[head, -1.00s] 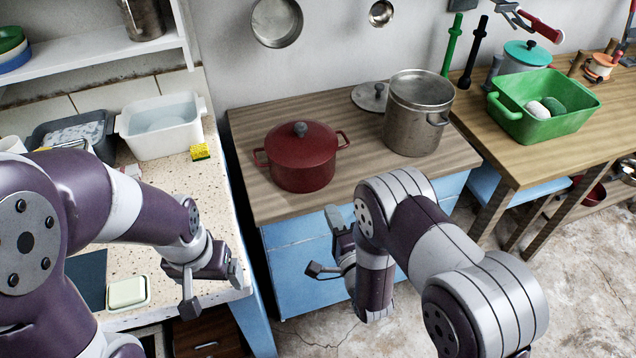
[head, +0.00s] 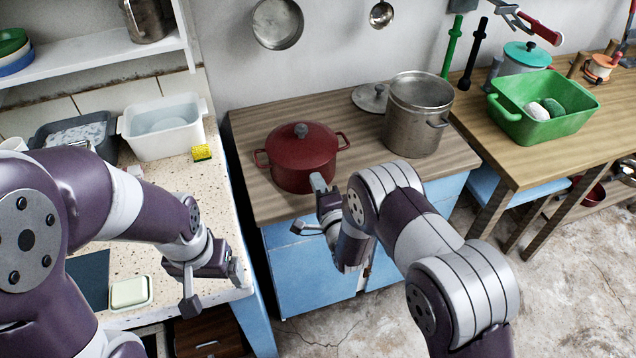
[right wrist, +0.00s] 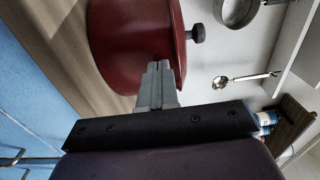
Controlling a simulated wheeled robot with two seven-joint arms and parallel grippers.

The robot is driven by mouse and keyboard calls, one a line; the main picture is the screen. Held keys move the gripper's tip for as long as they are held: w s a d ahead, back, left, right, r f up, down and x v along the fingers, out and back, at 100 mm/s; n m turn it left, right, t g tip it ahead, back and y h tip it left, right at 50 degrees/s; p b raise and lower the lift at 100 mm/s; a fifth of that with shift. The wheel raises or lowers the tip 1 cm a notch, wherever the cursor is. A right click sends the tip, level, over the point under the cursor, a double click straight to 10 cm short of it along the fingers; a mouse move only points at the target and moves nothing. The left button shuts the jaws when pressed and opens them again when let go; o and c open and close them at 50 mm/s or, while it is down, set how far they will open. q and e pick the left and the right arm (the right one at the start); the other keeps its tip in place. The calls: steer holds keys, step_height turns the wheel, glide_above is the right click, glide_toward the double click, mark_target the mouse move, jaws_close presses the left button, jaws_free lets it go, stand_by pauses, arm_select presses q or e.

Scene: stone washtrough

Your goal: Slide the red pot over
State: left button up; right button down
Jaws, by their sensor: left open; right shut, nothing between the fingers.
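The red pot (head: 302,160), lidded with a dark knob and two side handles, stands upright on the wooden top (head: 262,205) of the blue cabinet. It also fills the upper left of the right wrist view (right wrist: 130,40). My right gripper (head: 318,182) is shut and empty. Its fingertips (right wrist: 158,68) are at the pot's near side, low on the wall; whether they touch it I cannot tell. My left gripper (head: 212,290) is open and empty, over the front right edge of the speckled counter, well away from the pot.
A steel stockpot (head: 414,120) stands right of the red pot, with a loose lid (head: 370,97) behind it. A gap separates counter and cabinet. The wooden top is bare around the red pot.

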steer(key=b+x, duration=0.3)
steer(key=x, duration=0.1)
steer(key=f+b+x, duration=0.1)
steer(key=b+x, duration=0.7)
steer(key=shift+w+f, duration=0.25)
steer(key=b+x, duration=0.4)
steer(key=x, duration=0.1)
steer(key=r+b+x, duration=0.1)
steer(key=b+x, duration=0.1)
steer(key=shift+w, duration=0.15)
steer(key=shift+w+a+r, duration=0.15)
steer(key=shift+w+r, duration=0.15)
